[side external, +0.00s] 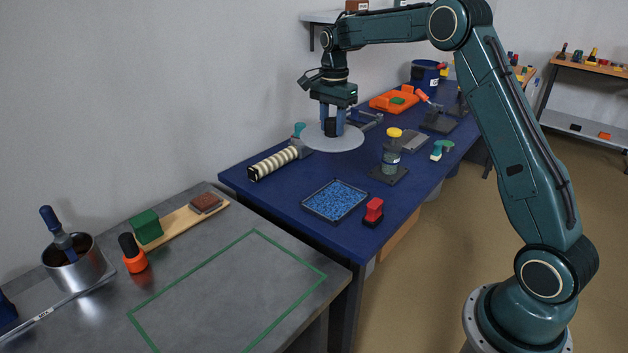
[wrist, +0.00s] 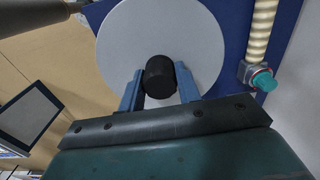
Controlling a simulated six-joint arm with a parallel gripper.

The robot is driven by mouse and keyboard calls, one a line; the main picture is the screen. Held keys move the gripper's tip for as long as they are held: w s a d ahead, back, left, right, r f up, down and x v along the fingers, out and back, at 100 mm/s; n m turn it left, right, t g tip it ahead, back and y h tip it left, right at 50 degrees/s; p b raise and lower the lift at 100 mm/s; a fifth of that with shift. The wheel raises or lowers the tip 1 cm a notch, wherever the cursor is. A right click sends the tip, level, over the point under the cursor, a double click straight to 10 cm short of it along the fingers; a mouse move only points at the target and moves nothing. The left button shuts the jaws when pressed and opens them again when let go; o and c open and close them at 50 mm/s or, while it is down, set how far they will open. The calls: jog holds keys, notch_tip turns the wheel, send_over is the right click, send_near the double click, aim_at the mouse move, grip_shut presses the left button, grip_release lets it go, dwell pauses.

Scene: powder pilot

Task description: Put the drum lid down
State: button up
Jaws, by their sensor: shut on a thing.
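The drum lid (side external: 347,139) is a flat pale grey disc with a black knob (side external: 330,127) on top. My gripper (side external: 332,122) is shut on the knob, with one blue finger on each side. In the side view the lid looks level, at the back left of the blue table (side external: 282,191); I cannot tell whether it touches the table. In the wrist view the lid (wrist: 160,35) fills the upper middle, and the knob (wrist: 160,77) sits between the fingers. A dark blue drum (side external: 424,76) stands at the far end of the blue table, its top partly hidden.
A green outline (side external: 285,250) on the grey bench is empty.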

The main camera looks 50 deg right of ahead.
jog(key=s+a+f, duration=0.1)
jog(key=s+a, duration=0.2)
jog(key=a, duration=2.7)
notch_tip(320, 180, down, 16)
jog(key=shift+r, duration=0.1)
jog(key=shift+f, duration=2.2)
jog(key=shift+f, duration=0.1)
jog(key=o, duration=1)
